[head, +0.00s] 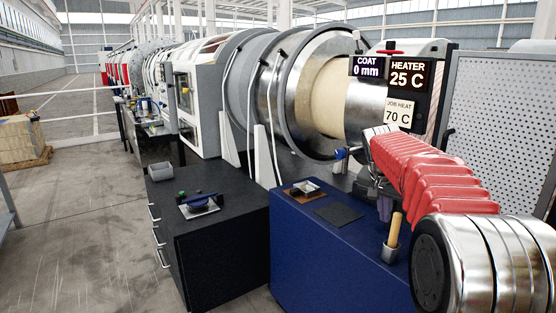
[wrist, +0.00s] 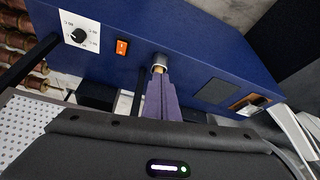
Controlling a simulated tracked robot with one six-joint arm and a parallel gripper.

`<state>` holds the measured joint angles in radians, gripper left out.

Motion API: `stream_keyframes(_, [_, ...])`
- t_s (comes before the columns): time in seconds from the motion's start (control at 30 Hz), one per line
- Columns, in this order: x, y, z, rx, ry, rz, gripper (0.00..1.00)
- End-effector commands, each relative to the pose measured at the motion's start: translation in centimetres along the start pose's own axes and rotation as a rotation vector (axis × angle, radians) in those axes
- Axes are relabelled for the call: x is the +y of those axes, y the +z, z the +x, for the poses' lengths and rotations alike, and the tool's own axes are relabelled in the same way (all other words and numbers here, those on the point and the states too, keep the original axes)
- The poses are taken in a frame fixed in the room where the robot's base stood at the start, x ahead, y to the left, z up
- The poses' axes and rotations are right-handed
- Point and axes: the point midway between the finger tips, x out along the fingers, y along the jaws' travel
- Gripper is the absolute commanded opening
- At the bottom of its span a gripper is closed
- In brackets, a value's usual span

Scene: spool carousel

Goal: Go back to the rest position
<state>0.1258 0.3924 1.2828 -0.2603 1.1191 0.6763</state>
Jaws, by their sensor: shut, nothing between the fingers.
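My arm, in a red sleeve, reaches in from the lower right of the head view. My gripper (head: 385,213) points down above the blue cabinet (head: 320,262), close to a metal cup (head: 390,253) with a wooden handle (head: 394,230) standing in it. In the wrist view my gripper (wrist: 161,78) shows purple fingers, closed together with nothing held. The cup (wrist: 159,61) lies just beyond the fingertips there. The fingers partly cover the handle, and I cannot tell whether they touch it.
The blue cabinet top also holds a dark pad (head: 338,214) and a small tray (head: 303,189). A black drawer cabinet (head: 215,243) stands to its left. A large metal drum (head: 300,95) is behind. Signs (head: 408,75) read heater 25 C, coat 0 mm, job heat 70 C. A perforated panel (head: 500,120) stands right.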

Motion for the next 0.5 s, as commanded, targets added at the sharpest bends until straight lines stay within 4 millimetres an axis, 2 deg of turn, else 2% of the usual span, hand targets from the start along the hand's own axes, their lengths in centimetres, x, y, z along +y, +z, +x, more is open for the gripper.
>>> stream_keyframes(0.1, [0.8, 3.2, -0.9, -0.026, -0.022, -0.105, 0.00])
stream_keyframes(0.5, [4.1, 13.3, -3.8, -0.076, -0.099, -0.382, 0.00])
